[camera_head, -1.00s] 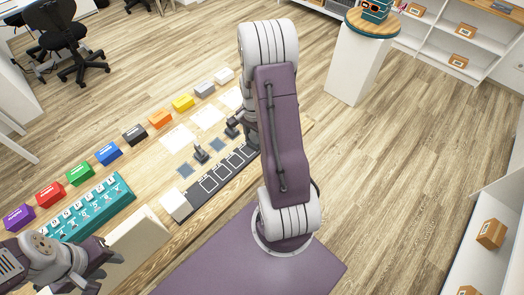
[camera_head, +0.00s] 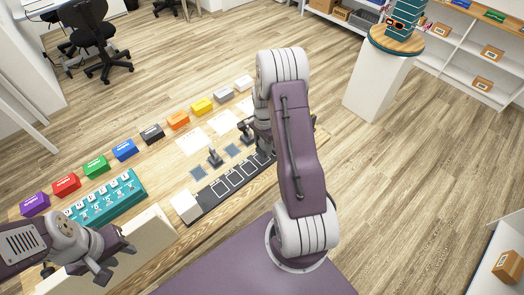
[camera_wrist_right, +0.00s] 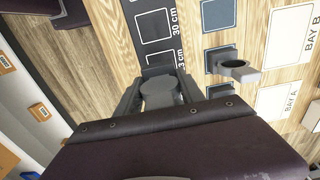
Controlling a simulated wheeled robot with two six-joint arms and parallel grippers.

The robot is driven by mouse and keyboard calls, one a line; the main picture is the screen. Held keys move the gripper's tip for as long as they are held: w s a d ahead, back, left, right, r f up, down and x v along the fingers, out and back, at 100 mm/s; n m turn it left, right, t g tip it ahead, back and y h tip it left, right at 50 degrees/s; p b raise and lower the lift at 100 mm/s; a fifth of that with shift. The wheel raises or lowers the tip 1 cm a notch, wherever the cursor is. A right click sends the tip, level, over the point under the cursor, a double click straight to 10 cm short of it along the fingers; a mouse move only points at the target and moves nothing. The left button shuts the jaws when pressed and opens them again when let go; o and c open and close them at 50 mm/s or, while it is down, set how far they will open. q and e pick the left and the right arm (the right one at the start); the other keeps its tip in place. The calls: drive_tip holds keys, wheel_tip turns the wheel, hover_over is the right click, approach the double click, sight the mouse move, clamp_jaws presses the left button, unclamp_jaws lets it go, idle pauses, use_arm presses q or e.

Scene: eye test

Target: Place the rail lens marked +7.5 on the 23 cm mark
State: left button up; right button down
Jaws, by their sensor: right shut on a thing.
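The black rail strip (camera_head: 212,194) lies along the table with white-outlined squares. In the right wrist view, the strip (camera_wrist_right: 150,5) shows "30 cm" and a partly covered label ending in "3 cm". My right gripper (camera_wrist_right: 158,95) is shut on a grey, round-topped piece (camera_wrist_right: 159,88), seen from above over the strip at the partly covered label. I cannot read a power on it, nor tell whether it touches the strip. In the head view my right arm partly hides this gripper (camera_head: 264,148). My left gripper (camera_head: 118,262) is open and empty at lower left.
A teal rack (camera_head: 108,203) of small lenses stands at left, behind a cream panel (camera_head: 150,236). Grey ring holders stand beside the strip (camera_head: 215,158), one also in the wrist view (camera_wrist_right: 236,70). Coloured boxes (camera_head: 124,149) line the far edge. A white block (camera_head: 185,207) is at the strip's end.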

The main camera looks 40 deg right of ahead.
sight(262, 148)
drive_tip(key=shift+w+a+f, duration=0.1)
drive_tip(key=shift+w+f, duration=0.1)
drive_tip(key=shift+w, duration=0.1)
drive_tip(key=shift+f, duration=2)
drive_tip(key=shift+f, duration=0.1)
drive_tip(key=c, duration=0.7)
unclamp_jaws()
